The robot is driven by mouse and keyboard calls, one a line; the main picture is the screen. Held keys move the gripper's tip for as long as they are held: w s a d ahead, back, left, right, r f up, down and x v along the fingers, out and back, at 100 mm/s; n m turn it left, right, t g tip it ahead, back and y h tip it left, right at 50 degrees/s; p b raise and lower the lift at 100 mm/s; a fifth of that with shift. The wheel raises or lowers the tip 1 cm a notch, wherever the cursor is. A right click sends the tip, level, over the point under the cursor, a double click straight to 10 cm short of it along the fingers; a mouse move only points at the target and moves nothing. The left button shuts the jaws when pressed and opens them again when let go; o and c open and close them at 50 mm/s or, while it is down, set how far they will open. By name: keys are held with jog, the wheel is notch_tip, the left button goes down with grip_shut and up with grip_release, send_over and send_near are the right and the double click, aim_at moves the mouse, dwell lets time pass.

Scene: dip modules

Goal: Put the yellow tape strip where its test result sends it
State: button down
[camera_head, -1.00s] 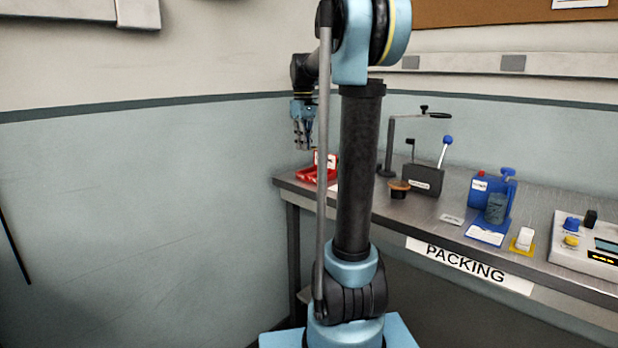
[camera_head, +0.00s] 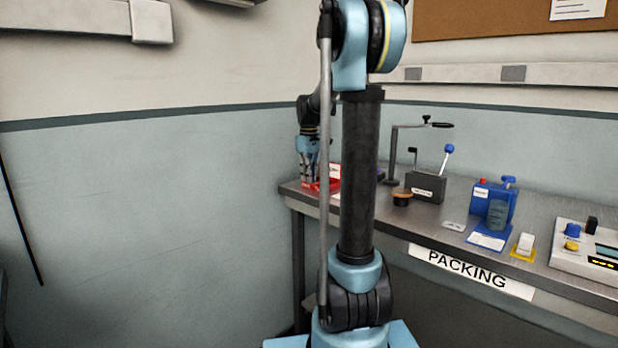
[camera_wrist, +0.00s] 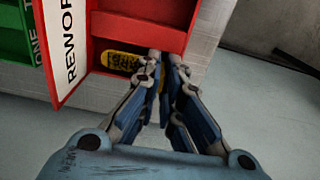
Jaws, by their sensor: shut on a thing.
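The yellow tape strip (camera_wrist: 122,62) shows in the wrist view with dark markings, at the lower edge of the red tray (camera_wrist: 148,33) with the white REWORK label. My gripper (camera_wrist: 166,62) is shut on the strip; a narrow yellow part shows between its fingers. The left finger hides part of the strip, and I cannot tell whether it touches the tray floor. In the head view my gripper (camera_head: 308,184) is at the red tray (camera_head: 332,183) at the bench's far left end. The strip cannot be made out there.
A green tray (camera_wrist: 14,38) stands left of the red one. On the bench (camera_head: 420,217) stand a lever press (camera_head: 426,186), a blue device (camera_head: 492,200), a small white block on yellow (camera_head: 525,243) and a tester with knobs (camera_head: 590,247).

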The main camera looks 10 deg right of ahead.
jog(key=shift+d+f, duration=0.1)
jog(key=shift+f, duration=0.65)
jog(key=c, duration=1.8)
grip_release()
jog(key=shift+w, duration=0.1)
jog(key=o, duration=0.5)
jog(key=shift+w+f, duration=1.2)
jog(key=shift+w, duration=0.05)
jog(key=shift+s+r, duration=0.65)
jog(key=shift+s, duration=0.15)
jog(key=c, duration=0.5)
jog(key=shift+r, duration=0.1)
notch_tip(320, 180, up, 13)
jog(key=shift+r, duration=0.1)
